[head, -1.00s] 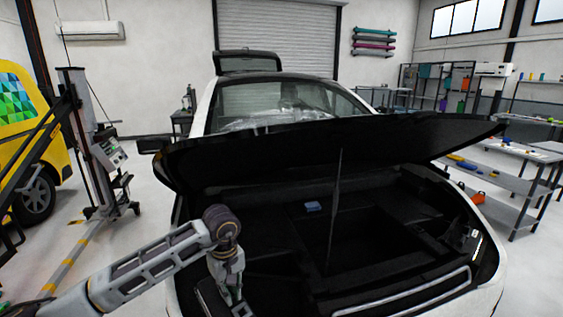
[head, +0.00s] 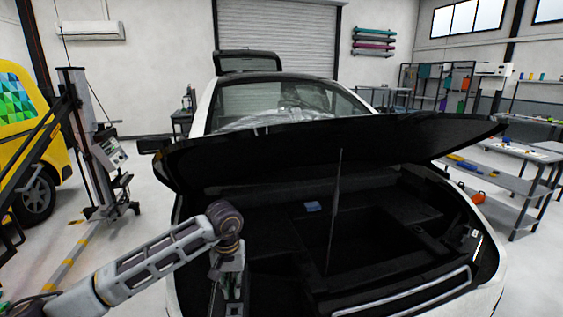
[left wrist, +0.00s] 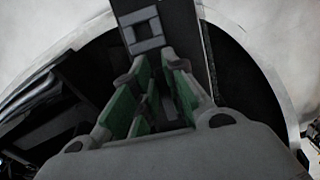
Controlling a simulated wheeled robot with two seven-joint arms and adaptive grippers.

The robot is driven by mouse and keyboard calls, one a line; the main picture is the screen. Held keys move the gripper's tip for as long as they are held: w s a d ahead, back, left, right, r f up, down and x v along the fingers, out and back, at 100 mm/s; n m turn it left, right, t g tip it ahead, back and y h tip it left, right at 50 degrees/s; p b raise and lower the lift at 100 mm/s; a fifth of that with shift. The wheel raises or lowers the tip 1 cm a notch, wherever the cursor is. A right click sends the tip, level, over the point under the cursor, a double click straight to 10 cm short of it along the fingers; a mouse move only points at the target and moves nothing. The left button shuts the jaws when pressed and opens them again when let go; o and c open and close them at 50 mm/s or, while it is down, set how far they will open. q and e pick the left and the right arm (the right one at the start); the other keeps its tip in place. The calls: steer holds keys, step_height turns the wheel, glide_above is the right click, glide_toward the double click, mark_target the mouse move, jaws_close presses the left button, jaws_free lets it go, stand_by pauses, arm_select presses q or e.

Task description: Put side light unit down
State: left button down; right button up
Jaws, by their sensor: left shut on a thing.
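My left gripper (head: 231,292) hangs low over the left front of the open car's bay, pointing down. It is shut on the side light unit, a dark piece with a pale grey square window (left wrist: 148,36) at the top of the left wrist view. In that view the green-padded fingers (left wrist: 158,78) reach toward it. The unit is hard to make out against the dark bay in the head view, and its far end is hidden. My right gripper is not in view.
The white car's raised dark lid (head: 330,148) hangs over the bay, with a thin prop rod (head: 335,210) standing inside. A small blue item (head: 312,206) lies at the back of the bay. A shelf table (head: 510,180) stands at right. A yellow vehicle (head: 30,160) is at left.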

mark_target(219, 301)
arm_select(q)
steer(key=shift+a+f+m, duration=0.1)
steer(key=shift+a+m, duration=0.15)
steer(key=shift+m, duration=0.15)
steer(key=shift+a+f, duration=0.25)
steer(key=a+f, duration=0.1)
steer(key=s+a+f, duration=0.1)
steer(key=a+f, duration=0.1)
steer(key=shift+s+f, duration=0.2)
steer(key=s+a+f, duration=0.4)
steer(key=f, duration=0.2)
steer(key=shift+s+f, duration=0.15)
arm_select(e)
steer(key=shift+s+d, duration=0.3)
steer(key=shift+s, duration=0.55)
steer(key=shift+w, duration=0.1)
